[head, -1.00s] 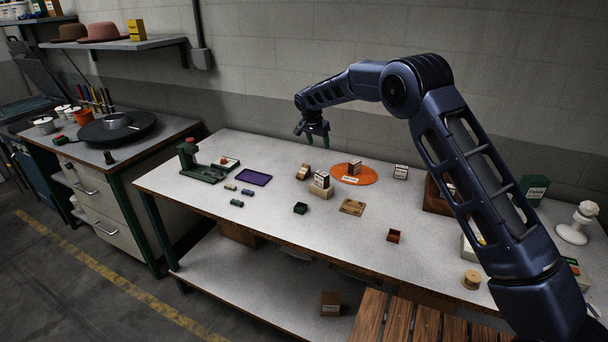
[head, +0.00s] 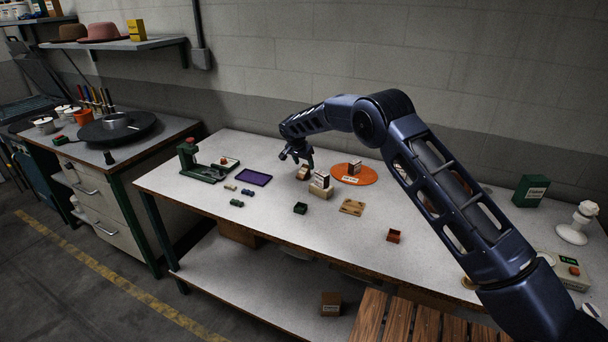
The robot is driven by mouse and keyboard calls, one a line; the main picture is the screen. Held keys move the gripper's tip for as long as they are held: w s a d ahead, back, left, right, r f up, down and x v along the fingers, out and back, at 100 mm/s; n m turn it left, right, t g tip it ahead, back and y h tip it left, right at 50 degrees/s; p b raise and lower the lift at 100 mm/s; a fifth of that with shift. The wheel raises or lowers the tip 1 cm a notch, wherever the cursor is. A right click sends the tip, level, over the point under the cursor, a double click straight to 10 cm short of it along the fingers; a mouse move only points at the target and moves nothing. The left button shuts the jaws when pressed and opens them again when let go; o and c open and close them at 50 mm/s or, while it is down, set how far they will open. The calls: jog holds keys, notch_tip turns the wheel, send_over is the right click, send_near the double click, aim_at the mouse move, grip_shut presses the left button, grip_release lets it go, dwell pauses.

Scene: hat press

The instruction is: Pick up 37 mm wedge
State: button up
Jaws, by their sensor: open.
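I cannot tell for sure which thing is the 37 mm wedge; no readable size mark shows. A small brown block (head: 303,174) stands on the bench left of the orange disc and is partly hidden by my gripper. My gripper (head: 297,163) is open and points down just above and beside this block; I cannot tell whether it touches. A box with a white face and dark side (head: 322,180) sits on a beige block (head: 319,192) just right of it. Another brown box (head: 354,168) stands on the orange disc (head: 369,177).
The bench (head: 270,220) also holds a green press (head: 190,158), purple tray (head: 254,178), several small green and blue pieces, dark green tray (head: 300,208), wooden plate (head: 352,207) and red open box (head: 394,236). My arm hides part of the right side. The front left is clear.

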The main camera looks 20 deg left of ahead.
aim_at(305, 167)
jog(key=shift+x, duration=2.4)
jog(key=shift+a, duration=0.1)
jog(key=c, duration=1.1)
jog(key=shift+r, duration=0.15)
